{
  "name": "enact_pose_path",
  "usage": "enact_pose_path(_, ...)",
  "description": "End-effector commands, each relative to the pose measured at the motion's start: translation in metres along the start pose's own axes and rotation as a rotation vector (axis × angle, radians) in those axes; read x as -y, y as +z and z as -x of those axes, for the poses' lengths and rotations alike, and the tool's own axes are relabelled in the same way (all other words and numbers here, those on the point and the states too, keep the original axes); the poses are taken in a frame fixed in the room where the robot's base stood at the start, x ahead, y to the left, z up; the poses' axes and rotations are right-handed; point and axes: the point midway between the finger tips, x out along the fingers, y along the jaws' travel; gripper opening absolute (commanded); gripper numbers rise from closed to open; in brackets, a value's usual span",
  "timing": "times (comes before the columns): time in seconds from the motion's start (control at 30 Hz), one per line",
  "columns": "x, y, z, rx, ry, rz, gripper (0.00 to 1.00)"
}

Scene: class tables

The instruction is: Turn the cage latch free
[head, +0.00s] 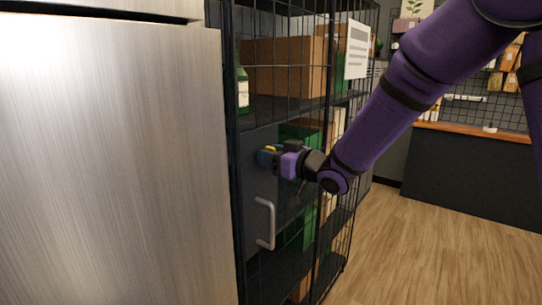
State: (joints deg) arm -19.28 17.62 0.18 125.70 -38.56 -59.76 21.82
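The cage (318,120) is a tall dark wire-mesh cabinet with shelves, just right of the steel cabinet. A plain dark panel (259,185) fills part of its front, with a grey bar handle (265,223) on it. My gripper (270,157) reaches in from the right at the panel's upper part, above the handle. A small blue and yellow piece shows at its tip. I cannot tell whether this is the latch or part of my gripper, or whether they touch. My gripper hides the latch area, and its finger opening is not clear.
A large brushed-steel cabinet (110,160) fills the left side, close to the cage. Cardboard boxes (283,66) stand on a cage shelf, and a white paper sign (357,50) hangs on the mesh. A dark counter (465,175) stands at the back right. The wooden floor (430,255) is clear.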

Motion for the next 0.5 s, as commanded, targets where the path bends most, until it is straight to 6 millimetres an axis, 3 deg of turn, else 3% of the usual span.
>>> enact_pose_path(0.03,0.0,0.0,0.0001,0.0,0.0,0.0,0.28)
enact_pose_path(0.17,0.0,-0.0001,0.0002,0.0,0.0,0.0,0.0)
enact_pose_path(0.5,0.0001,-0.0001,0.0003,0.0,0.0,0.027,0.0)
